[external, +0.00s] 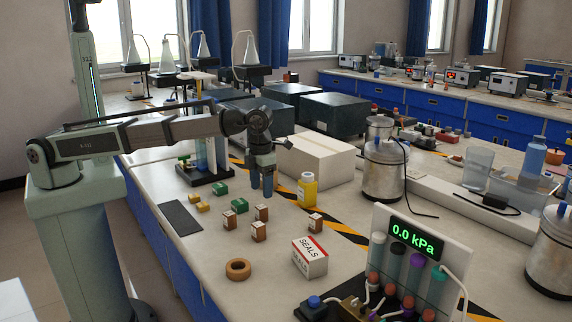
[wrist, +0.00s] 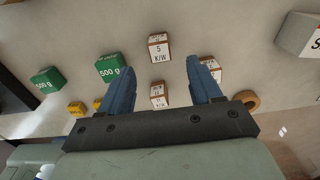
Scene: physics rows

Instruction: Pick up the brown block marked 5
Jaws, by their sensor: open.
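The brown block marked 5 K/W (wrist: 159,50) has a white label and sits on the bench, just beyond the fingertips in the wrist view. By layout it appears to be the rear block of the cluster in the external view (external: 262,213). Two similar brown blocks stand close by, one between the fingers (wrist: 158,96) and one behind the right finger (wrist: 209,64); their marks are hard to read. My gripper (wrist: 160,68) is open and empty. In the external view my gripper (external: 262,187) points down above the bench, apart from the blocks.
Green 500 g blocks (wrist: 110,67) and small yellow blocks (wrist: 77,108) lie to the left in the wrist view. A brown ring (external: 238,270), a SEALS box (external: 310,260), another brown block (external: 315,224) and a yellow bottle (external: 307,190) stand nearby. A white box (external: 315,160) is behind.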

